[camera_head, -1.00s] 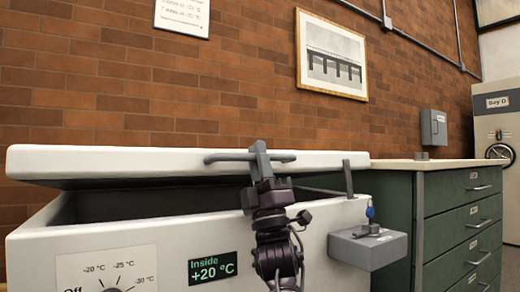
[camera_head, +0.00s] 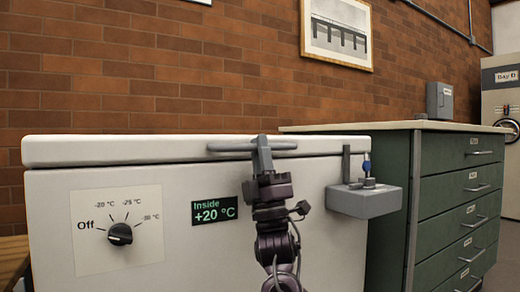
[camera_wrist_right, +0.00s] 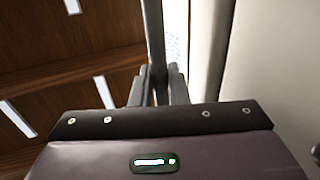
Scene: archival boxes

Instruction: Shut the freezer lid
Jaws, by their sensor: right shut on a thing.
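The freezer is a white chest (camera_head: 300,230) with a white lid (camera_head: 120,149). The lid lies level along the top of the chest, and no dark gap shows between them in the head view. A grey bar handle (camera_head: 225,148) runs along the lid's front edge. My right gripper (camera_head: 262,148) is shut on this handle; the right wrist view shows the bar (camera_wrist_right: 155,40) between its fingers (camera_wrist_right: 158,88). My left gripper is not in view.
The freezer front has a dial (camera_head: 120,234) at Off and a display (camera_head: 214,210) reading +20 °C. A grey bracket (camera_head: 364,202) with a blue-tagged key juts out right of my arm. A green drawer cabinet (camera_head: 395,190) stands at the right.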

